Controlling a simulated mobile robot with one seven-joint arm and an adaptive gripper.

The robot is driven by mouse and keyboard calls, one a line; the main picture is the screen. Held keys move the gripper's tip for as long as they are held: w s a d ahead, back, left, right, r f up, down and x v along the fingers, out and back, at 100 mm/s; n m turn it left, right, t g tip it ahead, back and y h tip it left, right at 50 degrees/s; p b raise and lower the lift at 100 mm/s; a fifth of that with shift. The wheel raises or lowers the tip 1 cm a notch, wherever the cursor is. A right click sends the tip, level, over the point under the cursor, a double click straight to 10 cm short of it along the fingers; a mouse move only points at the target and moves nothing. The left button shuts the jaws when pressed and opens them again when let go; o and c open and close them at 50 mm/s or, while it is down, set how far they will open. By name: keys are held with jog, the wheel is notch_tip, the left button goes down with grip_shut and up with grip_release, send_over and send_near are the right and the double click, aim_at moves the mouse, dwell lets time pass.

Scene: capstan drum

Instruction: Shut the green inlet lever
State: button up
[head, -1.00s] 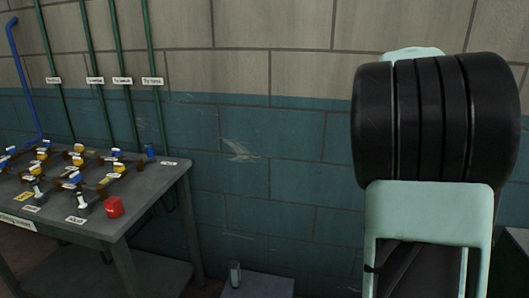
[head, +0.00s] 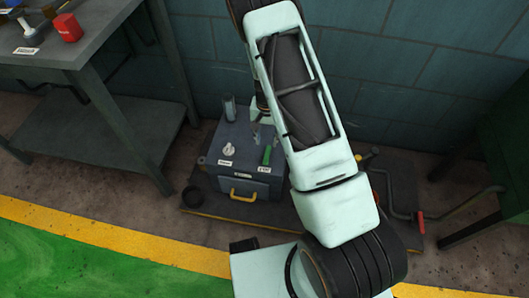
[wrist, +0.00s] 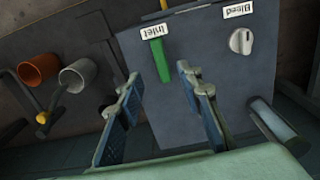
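The green inlet lever (head: 267,155) sits on the top of a blue-grey box (head: 219,175), just left of my arm in the head view. In the wrist view the lever (wrist: 158,60) runs down from its upside-down "Inlet" label. My gripper (wrist: 159,80) is open and empty, with its two blue-padded fingers apart. The lever's lower end lies between the fingertips in the picture; I cannot tell how far beyond them it is. In the head view my arm hides most of the gripper.
A white "Bleed" knob (wrist: 242,40) and a grey-blue cylinder (wrist: 275,125) stand near the lever. A yellow handle (head: 243,191) is on the box front. Orange (wrist: 38,67) and white (wrist: 79,75) cup-shaped parts lie left in the wrist view. A workbench (head: 75,50) stands left.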

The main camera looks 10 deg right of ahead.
aim_at(267, 156)
notch_tip(267, 156, down, 10)
jog(key=b, duration=0.3)
jog(key=shift+f, duration=0.1)
grip_shut()
dwell(0.3)
